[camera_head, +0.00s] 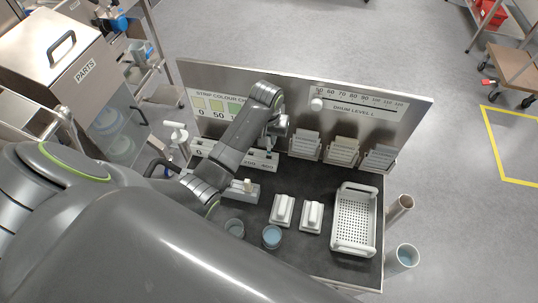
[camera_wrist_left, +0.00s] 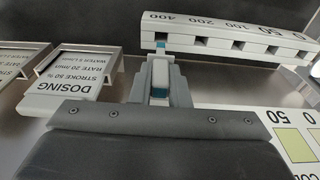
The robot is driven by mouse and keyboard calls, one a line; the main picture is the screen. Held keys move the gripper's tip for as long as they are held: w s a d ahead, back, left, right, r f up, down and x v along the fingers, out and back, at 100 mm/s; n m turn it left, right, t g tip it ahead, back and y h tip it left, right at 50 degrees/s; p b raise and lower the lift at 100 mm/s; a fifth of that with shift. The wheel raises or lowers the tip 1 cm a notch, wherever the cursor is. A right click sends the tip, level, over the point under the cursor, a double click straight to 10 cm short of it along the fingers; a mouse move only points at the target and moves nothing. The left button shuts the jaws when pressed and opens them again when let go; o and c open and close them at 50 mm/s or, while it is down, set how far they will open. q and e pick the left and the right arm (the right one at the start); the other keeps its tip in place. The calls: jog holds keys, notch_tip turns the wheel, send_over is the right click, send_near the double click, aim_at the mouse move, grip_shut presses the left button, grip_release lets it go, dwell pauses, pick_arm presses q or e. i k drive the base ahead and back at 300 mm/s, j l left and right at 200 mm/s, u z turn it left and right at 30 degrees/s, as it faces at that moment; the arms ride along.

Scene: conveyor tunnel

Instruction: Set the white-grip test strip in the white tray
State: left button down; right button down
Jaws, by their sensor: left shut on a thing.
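My left gripper (camera_head: 273,140) is in front of the upright back panel, above the rear of the dark bench. In the left wrist view my gripper (camera_wrist_left: 160,90) is shut on a slim strip with a white grip (camera_wrist_left: 160,72) and teal parts. The strip's far teal end meets the edge of a white slotted bar (camera_wrist_left: 235,30) marked 0 to 400; I cannot tell whether it sits in a slot. The white tray (camera_head: 337,218), with a perforated floor, stands empty at the bench's right. My right gripper is not in view.
Two white blocks (camera_head: 282,210) (camera_head: 311,216) and cups with blue liquid (camera_head: 272,237) and clear liquid (camera_head: 234,228) stand between arm and tray. Card holders (camera_head: 342,152) line the back panel (camera_head: 400,112). Two tubes (camera_head: 403,256) (camera_head: 398,207) stand outside the right edge.

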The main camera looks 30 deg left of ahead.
aim_at(353, 223)
jog(key=l, duration=1.85)
